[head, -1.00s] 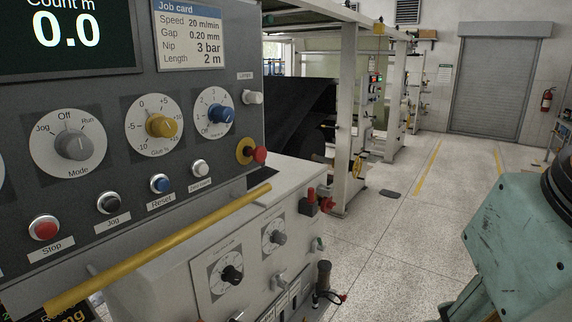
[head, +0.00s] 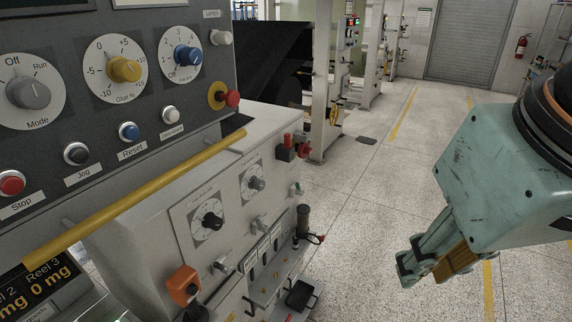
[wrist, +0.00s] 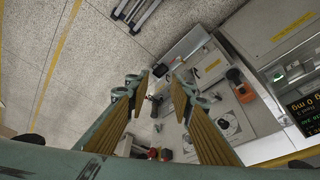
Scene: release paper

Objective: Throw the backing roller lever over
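My gripper (head: 408,280) hangs at the right of the head view, over bare floor and well apart from the machine. In the wrist view its two ribbed yellow-brown fingers (wrist: 161,84) stand apart with nothing held between them. On the lower machine face, an upright handle with a dark grip (head: 303,218) stands at the right edge; it may be the backing roller lever, but I see no readable label. Smaller grey handles (head: 259,223) sit on the same face. In the wrist view the machine's fittings lie beyond and between the fingers, small and partly hidden.
A yellow rail (head: 140,195) runs along the front of the control panel (head: 70,120). An orange box with a knob (head: 183,284) and a red-topped black box (head: 287,149) stick out from the machine. Open floor (head: 380,200) lies between the machine and my arm.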

